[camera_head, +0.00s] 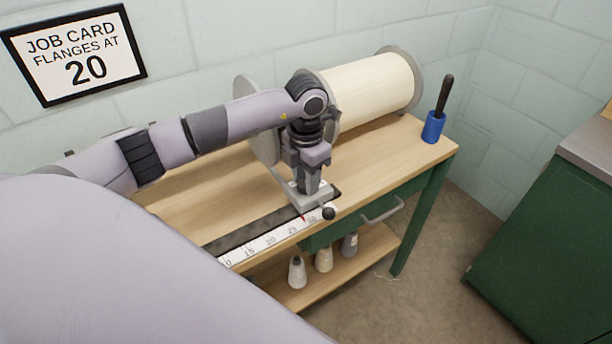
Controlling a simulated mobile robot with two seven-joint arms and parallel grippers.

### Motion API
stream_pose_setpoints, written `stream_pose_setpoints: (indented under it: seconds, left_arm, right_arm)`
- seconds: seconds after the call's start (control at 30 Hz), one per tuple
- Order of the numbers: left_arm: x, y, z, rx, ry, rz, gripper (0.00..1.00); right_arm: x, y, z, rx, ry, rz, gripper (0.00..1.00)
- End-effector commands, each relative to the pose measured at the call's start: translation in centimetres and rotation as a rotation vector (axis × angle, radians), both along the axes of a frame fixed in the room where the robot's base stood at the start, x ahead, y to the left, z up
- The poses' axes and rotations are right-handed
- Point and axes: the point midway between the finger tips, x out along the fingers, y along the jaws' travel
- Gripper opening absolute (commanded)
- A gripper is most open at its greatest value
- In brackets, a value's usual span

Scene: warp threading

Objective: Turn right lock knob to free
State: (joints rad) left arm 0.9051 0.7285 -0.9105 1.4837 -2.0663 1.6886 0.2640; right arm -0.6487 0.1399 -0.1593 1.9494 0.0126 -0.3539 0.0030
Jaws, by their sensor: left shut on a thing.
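My left gripper (308,192) points down over the pale grey carriage block at the right end of the scale (266,241). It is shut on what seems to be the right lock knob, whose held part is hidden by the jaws. A black ball (330,213) shows at the block's front right, just beside the jaws. A small red pointer (303,217) lies on the scale between its 25 and 30 marks. My right gripper is not in view.
A large cream roll (372,89) between grey flanges stands at the back of the wooden bench (400,152). A blue pot (433,127) with a dark handle stands at the bench's right end. A wall card (75,54) reads "JOB CARD FLANGES AT 20". Cones (297,273) stand on the lower shelf.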

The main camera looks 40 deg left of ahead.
Motion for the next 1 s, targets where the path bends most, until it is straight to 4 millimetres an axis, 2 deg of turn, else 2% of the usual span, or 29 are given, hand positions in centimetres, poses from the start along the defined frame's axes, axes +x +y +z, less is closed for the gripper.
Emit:
stream_pose_setpoints:
  seconds: [0.6,1.0]
  left_arm:
    - [0.1,0.2,0.3,0.000,-0.003,0.576,0.06]
    - [0.1,0.3,0.2,0.000,-0.003,0.831,0.06]
  right_arm:
    - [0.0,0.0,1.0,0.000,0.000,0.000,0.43]
    - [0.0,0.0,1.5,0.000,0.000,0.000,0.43]
